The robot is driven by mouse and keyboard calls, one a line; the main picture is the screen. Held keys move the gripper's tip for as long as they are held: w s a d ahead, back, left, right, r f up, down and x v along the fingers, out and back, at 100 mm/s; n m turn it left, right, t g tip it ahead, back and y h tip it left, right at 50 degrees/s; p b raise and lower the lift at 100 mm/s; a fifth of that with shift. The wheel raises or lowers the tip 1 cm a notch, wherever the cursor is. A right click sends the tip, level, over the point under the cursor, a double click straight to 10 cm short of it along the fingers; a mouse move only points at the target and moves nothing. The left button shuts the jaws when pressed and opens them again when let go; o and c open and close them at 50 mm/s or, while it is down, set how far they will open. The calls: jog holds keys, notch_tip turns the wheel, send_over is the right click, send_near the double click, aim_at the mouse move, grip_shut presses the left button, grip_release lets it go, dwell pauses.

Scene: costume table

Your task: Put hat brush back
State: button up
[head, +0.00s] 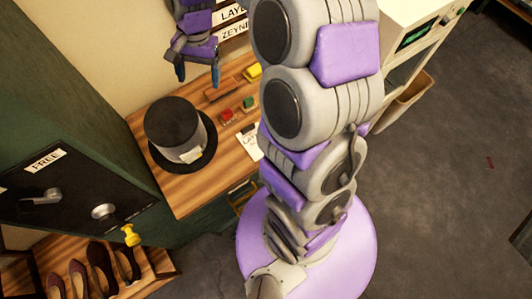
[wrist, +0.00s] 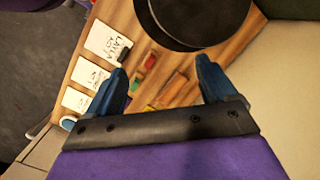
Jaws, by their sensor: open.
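A long brown wooden block (head: 222,90), which looks like the hat brush, lies on the wooden table (head: 190,190) behind the small coloured items. A brown piece also shows between my fingers in the wrist view (wrist: 173,89); its bristles cannot be made out. My gripper (head: 198,75) is open and empty above the table's back, fingers pointing down (wrist: 161,70).
Small red (head: 227,115), green (head: 249,103) and yellow (head: 252,71) items lie near the brown block. Name cards (wrist: 108,42) lie along one side. Open floor (head: 450,180) lies right.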

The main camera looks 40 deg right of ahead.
jog(key=s+a+r+n+g+h, duration=0.1)
jog(key=s+n, duration=0.7)
jog(key=s, duration=2.1)
notch_tip(320, 180, up, 2)
jog(key=shift+s+r+n+h, duration=0.15)
jog(key=shift+s+n+h, duration=0.25)
jog(key=shift+h, duration=0.2)
jog(key=shift+d, duration=0.1)
jog(key=shift+d+f+b, duration=0.25)
jog(key=shift+f+b, duration=0.45)
jog(key=shift+a, duration=0.25)
